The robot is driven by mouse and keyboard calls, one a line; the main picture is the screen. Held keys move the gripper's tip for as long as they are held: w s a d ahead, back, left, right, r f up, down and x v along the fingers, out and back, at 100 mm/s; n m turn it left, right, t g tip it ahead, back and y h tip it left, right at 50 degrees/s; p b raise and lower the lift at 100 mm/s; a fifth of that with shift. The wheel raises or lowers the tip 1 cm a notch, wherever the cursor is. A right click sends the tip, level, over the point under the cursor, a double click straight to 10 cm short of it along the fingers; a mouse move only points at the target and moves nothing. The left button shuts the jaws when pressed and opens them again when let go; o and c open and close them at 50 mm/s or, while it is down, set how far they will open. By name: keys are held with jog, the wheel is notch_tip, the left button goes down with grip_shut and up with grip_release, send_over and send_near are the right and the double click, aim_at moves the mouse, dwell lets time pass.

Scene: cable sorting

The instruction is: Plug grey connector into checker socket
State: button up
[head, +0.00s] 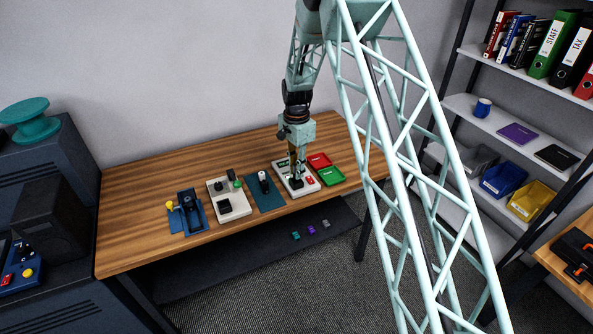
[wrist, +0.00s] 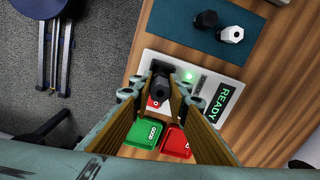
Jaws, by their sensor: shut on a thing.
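The checker (head: 311,187) is a pale box near the right part of the table. It also shows in the wrist view (wrist: 212,106), with a lit green lamp and a screen reading READY. My gripper (head: 296,173) points down over it. In the wrist view my gripper (wrist: 161,82) is shut on a dark connector (wrist: 160,92), which looks black to dark grey. The connector is over or at a dark block on the checker, where the socket seems to be. The fingers and connector hide the socket, so I cannot tell if the connector is seated.
A green tray (wrist: 142,136) and a red tray (wrist: 176,144) stand beside the checker. A teal mat (head: 262,197) holds a black and a white connector. Left of it are a pale board (head: 218,187) and a blue fixture (head: 196,222). The table's left part is clear.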

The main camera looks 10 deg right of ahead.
jog(key=shift+f+b, duration=1)
jog(key=shift+f, duration=0.45)
dwell(1.9)
jog(key=o, duration=0.9)
jog(key=shift+o, duration=0.2)
jog(key=o, duration=0.5)
jog(key=shift+o, duration=0.2)
jog(key=shift+r, duration=0.1)
jog(key=shift+r+p, duration=0.95)
jog(key=shift+r, duration=2.45)
